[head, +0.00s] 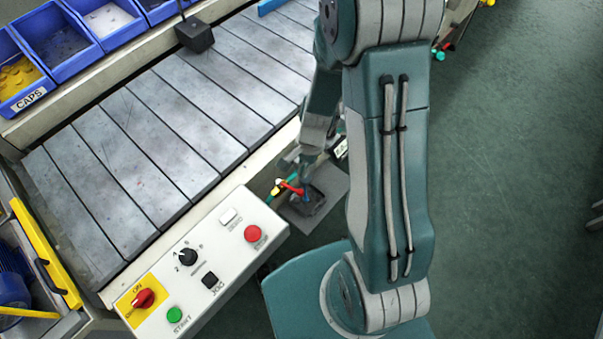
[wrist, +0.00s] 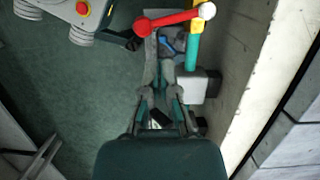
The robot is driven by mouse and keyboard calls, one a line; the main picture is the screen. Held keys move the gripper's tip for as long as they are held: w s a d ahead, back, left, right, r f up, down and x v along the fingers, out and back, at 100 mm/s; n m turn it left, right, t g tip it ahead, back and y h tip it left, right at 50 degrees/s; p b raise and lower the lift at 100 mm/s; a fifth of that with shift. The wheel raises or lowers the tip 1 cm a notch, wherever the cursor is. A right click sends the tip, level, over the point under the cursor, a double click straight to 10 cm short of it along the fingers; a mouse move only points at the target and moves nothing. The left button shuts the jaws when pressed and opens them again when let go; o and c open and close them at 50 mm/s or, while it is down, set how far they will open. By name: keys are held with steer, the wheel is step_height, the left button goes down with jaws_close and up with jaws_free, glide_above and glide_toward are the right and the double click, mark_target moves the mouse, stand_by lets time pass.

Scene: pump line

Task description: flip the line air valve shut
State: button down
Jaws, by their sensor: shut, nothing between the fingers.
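The air valve has a red lever (wrist: 172,19) that shows at the top of the wrist view. It lies crosswise to the short yellow and teal pipe (wrist: 193,48), with a pale round piece at its right end. In the head view the red lever (head: 291,187) is small, beside the conveyor's side rail and partly hidden by my gripper (head: 305,178). In the wrist view my gripper (wrist: 160,62) is shut and empty, its fingertips just below the lever's left part. I cannot tell whether they touch it. A small blue piece shows near the tips.
A control panel (head: 200,262) with buttons and a red knob stands left of the valve. The slatted conveyor (head: 150,140) and blue bins (head: 60,45) lie beyond. Green floor (head: 510,170) is open to the right. A pale box (wrist: 199,86) sits beside the pipe.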

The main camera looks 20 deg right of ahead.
steer(key=shift+v, duration=2.65)
steer(key=s+r+n+t+h, duration=0.1)
steer(key=s+r+n+t, duration=0.2)
steer(key=r, duration=0.9)
steer(key=s+r+n+t+h, duration=0.1)
steer(key=s+r+n+t, duration=0.3)
steer(key=r, duration=0.9)
steer(key=s+n, duration=0.3)
steer(key=n, duration=0.1)
steer(key=shift+s+a+r, duration=0.15)
steer(key=shift+a+r, duration=0.05)
steer(key=shift+r, duration=0.15)
